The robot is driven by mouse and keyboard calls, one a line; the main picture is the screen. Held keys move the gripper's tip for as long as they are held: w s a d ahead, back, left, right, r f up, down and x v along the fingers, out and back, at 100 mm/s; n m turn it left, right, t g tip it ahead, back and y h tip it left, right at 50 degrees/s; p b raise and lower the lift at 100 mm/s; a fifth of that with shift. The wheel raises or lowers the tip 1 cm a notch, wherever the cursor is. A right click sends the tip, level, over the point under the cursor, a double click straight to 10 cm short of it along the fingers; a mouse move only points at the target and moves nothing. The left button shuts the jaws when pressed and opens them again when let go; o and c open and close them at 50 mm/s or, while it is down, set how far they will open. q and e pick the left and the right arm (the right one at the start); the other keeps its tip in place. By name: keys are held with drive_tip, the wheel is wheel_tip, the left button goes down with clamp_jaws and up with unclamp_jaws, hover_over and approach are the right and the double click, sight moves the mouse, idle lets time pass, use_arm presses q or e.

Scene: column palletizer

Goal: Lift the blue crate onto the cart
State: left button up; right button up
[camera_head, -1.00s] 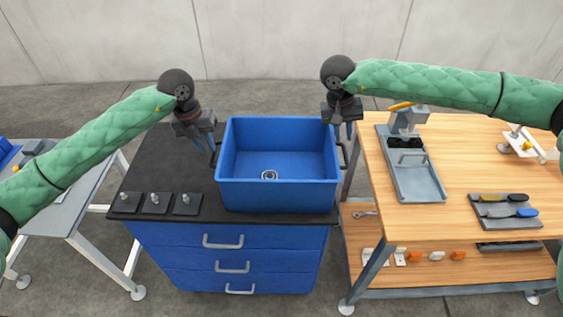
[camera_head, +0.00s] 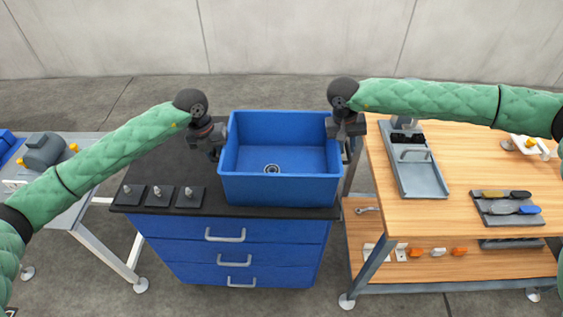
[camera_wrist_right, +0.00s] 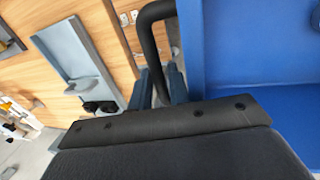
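The blue crate (camera_head: 280,190) sits upright and empty-looking, apart from a small round mark on its floor, on the dark top of a blue drawer cabinet. It also shows at the right of the right wrist view (camera_wrist_right: 250,50). My right gripper (camera_head: 345,138) is at the crate's right side. In the right wrist view its fingers (camera_wrist_right: 160,88) stand on either side of the crate's black handle (camera_wrist_right: 156,40); whether they press on it is unclear. My left gripper (camera_head: 213,152) is at the crate's left side by its handle; its fingers are mostly hidden. No cart is clearly identifiable.
A wooden-topped bench (camera_head: 465,160) stands close on the right, with a grey tray (camera_head: 425,188) and several tools. Three black plates with pegs (camera_head: 160,195) lie at the cabinet's front left. A grey table (camera_head: 75,215) stands at the left.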

use_arm(q)
drive_tip(key=shift+s+f, duration=0.1)
drive_tip(key=shift+f, duration=0.2)
use_arm(e)
drive_tip(key=shift+f, duration=0.25)
use_arm(q)
drive_tip(key=shift+c, duration=0.2)
use_arm(e)
drive_tip(key=shift+c, duration=0.2)
use_arm(q)
clamp_jaws()
use_arm(e)
clamp_jaws()
use_arm(q)
drive_tip(key=shift+r, duration=0.25)
use_arm(e)
drive_tip(key=shift+r, duration=0.2)
